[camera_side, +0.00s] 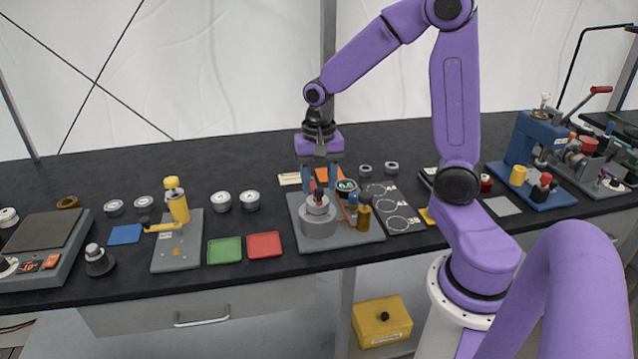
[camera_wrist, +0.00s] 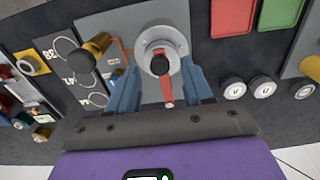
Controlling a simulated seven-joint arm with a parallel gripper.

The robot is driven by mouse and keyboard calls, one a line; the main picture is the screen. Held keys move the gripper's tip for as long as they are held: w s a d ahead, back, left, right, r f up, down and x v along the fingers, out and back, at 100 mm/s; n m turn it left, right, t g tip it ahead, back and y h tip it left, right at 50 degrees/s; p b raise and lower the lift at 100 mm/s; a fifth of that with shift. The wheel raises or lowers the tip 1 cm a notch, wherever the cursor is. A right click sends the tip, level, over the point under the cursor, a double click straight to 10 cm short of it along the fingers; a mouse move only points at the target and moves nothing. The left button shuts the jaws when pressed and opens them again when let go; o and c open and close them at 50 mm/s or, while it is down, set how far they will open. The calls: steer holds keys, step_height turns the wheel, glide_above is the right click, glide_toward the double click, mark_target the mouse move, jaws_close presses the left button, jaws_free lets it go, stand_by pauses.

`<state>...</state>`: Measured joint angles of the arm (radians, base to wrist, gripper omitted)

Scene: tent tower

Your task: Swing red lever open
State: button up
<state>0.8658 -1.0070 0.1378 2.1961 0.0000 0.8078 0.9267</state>
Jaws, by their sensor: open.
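The red lever (camera_wrist: 166,90) sits on top of a round grey metal housing (camera_side: 319,220) on a grey plate (camera_side: 350,236). In the wrist view a black knob (camera_wrist: 160,64) covers its pivot end, and the lever points down the picture, toward my gripper's palm. My gripper (camera_side: 320,188) is open, pointing down over the housing. In the wrist view its two blue fingers stand on either side of the lever with gaps visible. Only a little red shows between the fingers in the side view. I cannot tell how deep the fingertips reach.
A brass cylinder (camera_side: 364,217) stands right of the housing on the same plate. A red tray (camera_side: 264,245) and a green tray (camera_side: 224,250) lie to the left. A yellow-handled fixture (camera_side: 178,205) stands further left. A blue press (camera_side: 535,150) stands at the right.

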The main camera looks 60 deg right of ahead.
steer(key=shift+f, duration=0.55)
jaws_close()
steer(key=shift+a, duration=0.1)
